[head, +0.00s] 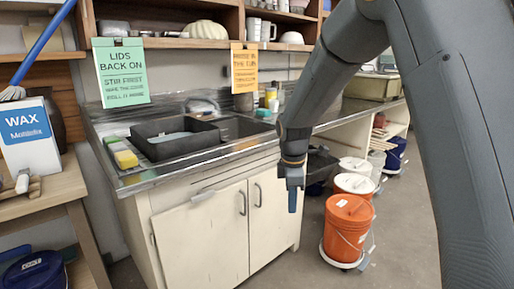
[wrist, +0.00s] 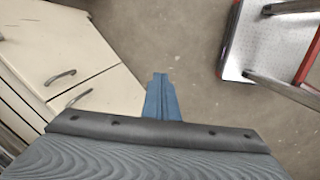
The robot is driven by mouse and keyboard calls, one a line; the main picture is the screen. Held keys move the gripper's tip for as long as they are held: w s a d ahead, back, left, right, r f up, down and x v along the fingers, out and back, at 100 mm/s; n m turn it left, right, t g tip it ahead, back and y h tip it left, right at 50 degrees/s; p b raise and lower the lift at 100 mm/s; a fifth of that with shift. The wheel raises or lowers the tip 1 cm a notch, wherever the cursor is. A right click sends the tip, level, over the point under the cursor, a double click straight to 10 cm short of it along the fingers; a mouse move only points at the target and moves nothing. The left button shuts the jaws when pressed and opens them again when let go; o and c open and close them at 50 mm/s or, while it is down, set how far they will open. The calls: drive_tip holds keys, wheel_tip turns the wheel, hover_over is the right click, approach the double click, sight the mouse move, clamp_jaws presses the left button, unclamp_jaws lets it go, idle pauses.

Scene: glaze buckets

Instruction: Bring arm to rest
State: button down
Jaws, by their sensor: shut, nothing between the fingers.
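My gripper (head: 292,188) hangs pointing down in the head view, in front of the sink cabinet's right-hand side. Its blue fingers are together with nothing between them. In the wrist view the shut fingers (wrist: 162,97) show above bare floor, near the lower edge of the white cabinet doors (wrist: 72,62). My arm comes down from the upper right of the head view, bent at the elbow.
The sink counter (head: 115,180) holds a black tub (head: 175,146) and sponges. An orange bucket (head: 346,228) stands right of my gripper, with several more behind. A wax box (head: 30,138) is at left. A red-framed metal platform (wrist: 268,40) is at upper right. Bare floor lies between.

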drive_tip(key=s+d+m, duration=0.3)
drive_tip(key=s+m, duration=0.3)
drive_tip(key=s, duration=0.3)
drive_tip(key=s+d+m+p, duration=0.1)
drive_tip(key=s+m, duration=0.4)
drive_tip(key=s, duration=0.5)
drive_tip(key=s+d+m+g+p, duration=0.1)
drive_tip(key=s+d+m, duration=0.3)
drive_tip(key=s, duration=0.5)
drive_tip(key=r+m, duration=0.1)
drive_tip(key=m, duration=0.1)
drive_tip(key=shift+s+d+m+y, duration=0.3)
drive_tip(key=shift+d, duration=0.05)
